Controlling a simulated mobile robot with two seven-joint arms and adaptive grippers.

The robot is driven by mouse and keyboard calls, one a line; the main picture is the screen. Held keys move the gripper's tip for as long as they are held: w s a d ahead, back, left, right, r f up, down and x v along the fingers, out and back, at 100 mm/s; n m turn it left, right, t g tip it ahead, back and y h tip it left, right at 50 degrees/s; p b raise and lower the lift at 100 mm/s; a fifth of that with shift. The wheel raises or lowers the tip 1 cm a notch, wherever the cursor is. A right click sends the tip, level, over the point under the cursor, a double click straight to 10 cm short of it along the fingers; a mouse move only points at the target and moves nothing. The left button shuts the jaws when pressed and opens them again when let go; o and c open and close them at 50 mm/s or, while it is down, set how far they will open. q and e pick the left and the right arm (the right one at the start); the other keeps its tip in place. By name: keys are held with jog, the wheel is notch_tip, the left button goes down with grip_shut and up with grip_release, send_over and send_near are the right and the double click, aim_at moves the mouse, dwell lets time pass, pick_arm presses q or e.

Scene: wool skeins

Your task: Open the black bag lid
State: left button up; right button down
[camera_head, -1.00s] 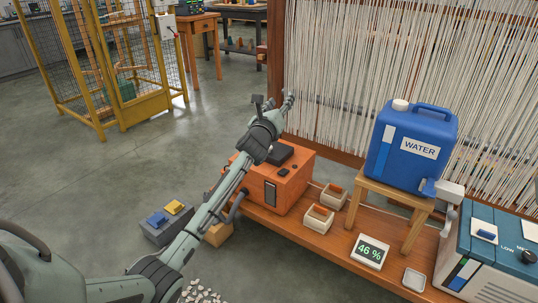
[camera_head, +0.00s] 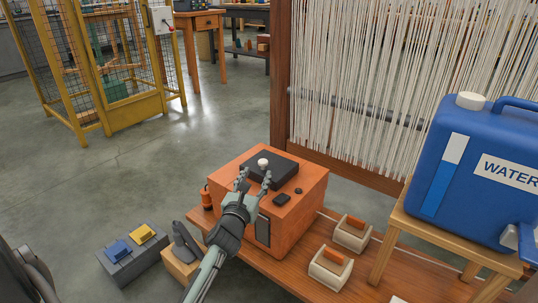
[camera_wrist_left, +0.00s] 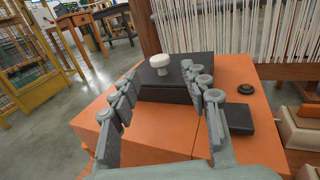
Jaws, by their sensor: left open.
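The black lid (camera_head: 283,169) with a white knob (camera_head: 263,163) sits flat and closed on top of an orange box (camera_head: 301,205) on the wooden bench. No black bag shows as such; the lid is the black part on this box. My left gripper (camera_head: 254,181) is over the near side of the box top, open and empty, just short of the knob. In the left wrist view the knob (camera_wrist_left: 188,68) stands on the lid (camera_wrist_left: 172,86) beyond and between the two fingers (camera_wrist_left: 160,107). My right gripper is not in view.
A blue water container (camera_head: 473,170) stands on a wooden stool at right. Two cream trays with orange blocks (camera_head: 331,268) are on the bench. A grey box with blue and yellow switches (camera_head: 131,253) is on the floor at left. White loom threads hang behind.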

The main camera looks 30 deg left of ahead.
aim_at(262, 165)
pick_arm(q)
jog(key=shift+b+x, duration=0.8)
jog(key=shift+x, duration=3.2)
jog(key=shift+c, duration=0.4)
grip_shut()
